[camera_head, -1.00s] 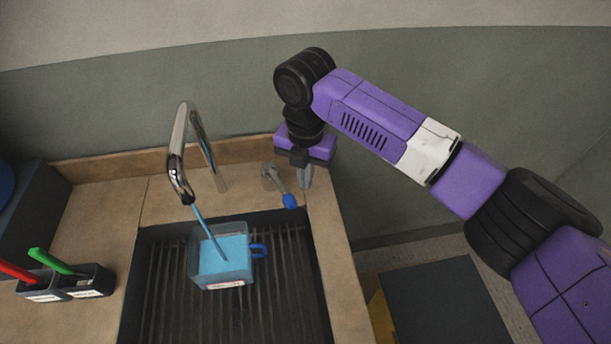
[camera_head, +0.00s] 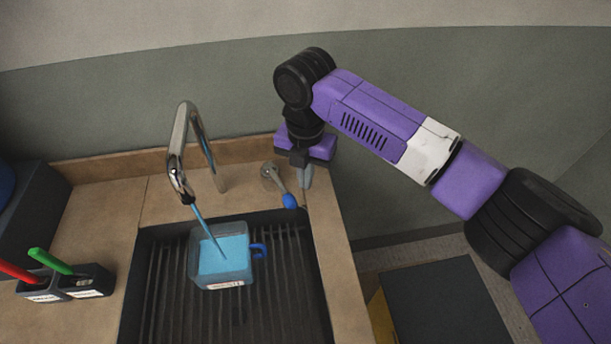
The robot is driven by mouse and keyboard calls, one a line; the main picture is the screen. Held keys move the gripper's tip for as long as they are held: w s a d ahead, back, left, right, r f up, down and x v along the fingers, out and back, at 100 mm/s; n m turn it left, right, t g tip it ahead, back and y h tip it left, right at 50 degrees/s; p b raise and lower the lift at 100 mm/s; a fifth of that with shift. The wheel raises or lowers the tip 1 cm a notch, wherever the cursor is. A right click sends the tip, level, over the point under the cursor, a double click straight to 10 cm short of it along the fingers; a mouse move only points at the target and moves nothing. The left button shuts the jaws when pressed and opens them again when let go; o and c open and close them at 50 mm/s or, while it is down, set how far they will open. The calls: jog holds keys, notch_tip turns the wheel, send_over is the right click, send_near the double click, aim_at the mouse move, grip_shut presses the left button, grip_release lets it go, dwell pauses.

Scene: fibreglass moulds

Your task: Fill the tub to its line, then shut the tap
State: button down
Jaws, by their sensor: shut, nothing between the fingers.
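A clear tub (camera_head: 197,270) with a blue handle stands on the ribbed floor of the dark sink, with blue water in it. The chrome tap (camera_head: 180,150) arches over it and a thin blue stream runs from its spout into the tub. The tub's fill line cannot be made out. The tap lever (camera_head: 281,186), with a blue tip, stands on the counter right of the spout and points toward the sink. My gripper (camera_head: 306,184) is shut and empty, pointing down just right of the lever, apparently apart from it.
The sink (camera_head: 280,300) is set in a tan counter (camera_head: 90,215) with a raised back edge. A dark holder (camera_head: 88,282) with a red and a green pen stands at the left. A dark box (camera_head: 440,300) sits low at the right.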

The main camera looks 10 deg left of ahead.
notch_tip(320, 180, down, 5)
jog(key=shift+r+b, duration=0.15)
jog(key=shift+b, duration=1)
dwell(5.9)
